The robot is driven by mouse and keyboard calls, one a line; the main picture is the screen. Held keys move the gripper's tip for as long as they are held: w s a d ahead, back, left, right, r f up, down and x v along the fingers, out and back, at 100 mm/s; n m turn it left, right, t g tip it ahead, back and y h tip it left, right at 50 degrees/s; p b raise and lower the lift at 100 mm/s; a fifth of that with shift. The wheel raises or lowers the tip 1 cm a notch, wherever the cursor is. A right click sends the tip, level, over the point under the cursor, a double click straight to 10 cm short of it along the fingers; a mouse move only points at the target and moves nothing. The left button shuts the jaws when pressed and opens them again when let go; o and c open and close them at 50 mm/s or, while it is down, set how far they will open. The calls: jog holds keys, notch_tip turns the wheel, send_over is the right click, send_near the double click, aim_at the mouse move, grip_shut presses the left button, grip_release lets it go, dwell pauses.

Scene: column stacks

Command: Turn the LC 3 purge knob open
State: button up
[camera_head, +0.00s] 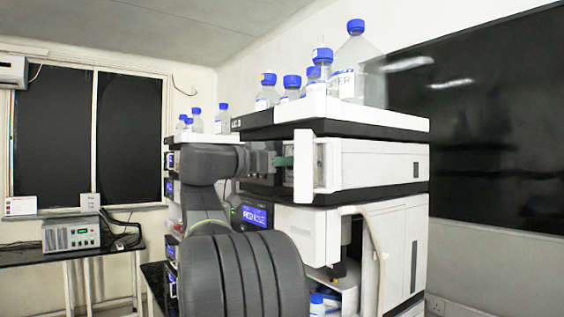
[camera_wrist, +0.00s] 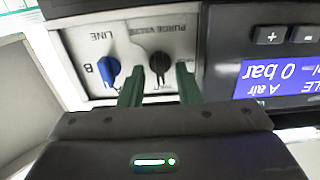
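The black purge knob (camera_wrist: 160,66) is on a pale panel in the wrist view, below upside-down lettering that reads PURGE VALVE. My gripper (camera_wrist: 160,82) has two green fingers, spread apart, one to each side of the black knob in the picture. I cannot tell whether either finger touches it. A blue knob (camera_wrist: 108,73) marked LINE and B sits just left of the left finger. In the head view my gripper (camera_head: 284,161) reaches into the front of the near instrument stack (camera_head: 380,163), beside a white open door (camera_head: 303,166). The knob is hidden there.
A blue display (camera_wrist: 278,76) showing 0 bar and buttons are right of the fingers in the wrist view. Blue-capped bottles (camera_head: 357,62) stand on top of the stack. Another stack (camera_head: 172,200) stands behind my arm. A grey box (camera_head: 71,233) is on the left bench.

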grip_shut()
jog(key=shift+n, duration=0.3)
jog(key=n, duration=0.3)
jog(key=shift+n+p, duration=0.4)
jog(key=shift+w+f+n+p, duration=0.1)
jog(key=shift+n+p, duration=1.4)
jog(key=shift+n, duration=2)
jog(key=shift+w+f+n+p, duration=0.1)
jog(key=shift+n+p, duration=1.4)
jog(key=shift+n, duration=2)
jog(key=shift+a, duration=0.1)
